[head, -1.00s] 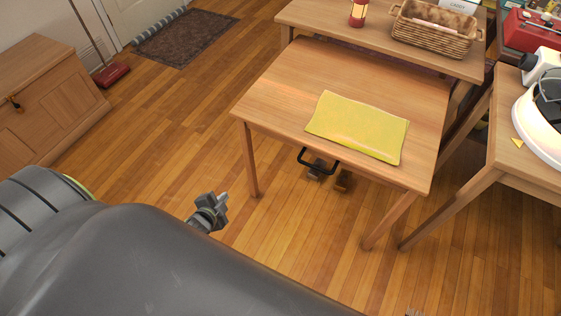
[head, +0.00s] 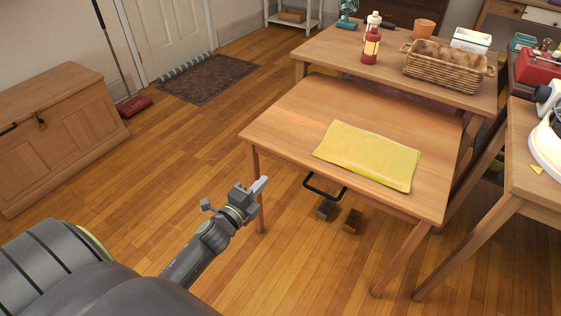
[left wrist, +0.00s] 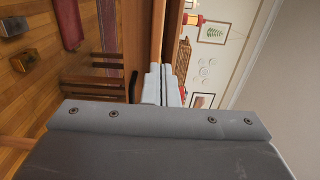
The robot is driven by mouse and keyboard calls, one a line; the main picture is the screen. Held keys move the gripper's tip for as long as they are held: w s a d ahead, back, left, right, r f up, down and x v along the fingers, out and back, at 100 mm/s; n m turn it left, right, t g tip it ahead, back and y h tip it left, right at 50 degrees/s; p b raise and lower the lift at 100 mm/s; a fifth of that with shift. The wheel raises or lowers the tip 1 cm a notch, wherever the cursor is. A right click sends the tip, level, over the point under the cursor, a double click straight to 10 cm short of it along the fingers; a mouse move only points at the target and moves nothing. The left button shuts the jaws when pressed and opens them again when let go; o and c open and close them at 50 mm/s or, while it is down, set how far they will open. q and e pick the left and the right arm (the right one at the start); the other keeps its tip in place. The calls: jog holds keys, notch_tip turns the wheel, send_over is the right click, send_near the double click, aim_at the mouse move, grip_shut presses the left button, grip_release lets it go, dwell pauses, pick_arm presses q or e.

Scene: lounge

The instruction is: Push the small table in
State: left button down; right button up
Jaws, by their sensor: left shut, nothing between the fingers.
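The small wooden table (head: 285,125) stands partly under a taller table, its front part sticking out toward me. A folded yellow cloth (head: 368,155) lies on its top, and a black bar handle (head: 325,188) is on its front edge. My left gripper (head: 262,185) is shut and empty, in front of the small table's left front leg in the head view; whether it touches the leg cannot be told. In the left wrist view the shut fingers (left wrist: 165,85) point toward the table's edge, which shows turned on its side. My right gripper is not in view.
The taller table (head: 395,50) carries a wicker basket (head: 447,68) and a red lantern (head: 371,46). Another wooden table (head: 520,170) stands close on the right. A wooden chest (head: 60,130) is at the left, with clear floor between.

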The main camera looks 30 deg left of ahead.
aim_at(286, 156)
pick_arm(q)
jog(key=w, duration=0.9)
jog(key=shift+d, duration=0.2)
jog(key=shift+w, duration=0.6)
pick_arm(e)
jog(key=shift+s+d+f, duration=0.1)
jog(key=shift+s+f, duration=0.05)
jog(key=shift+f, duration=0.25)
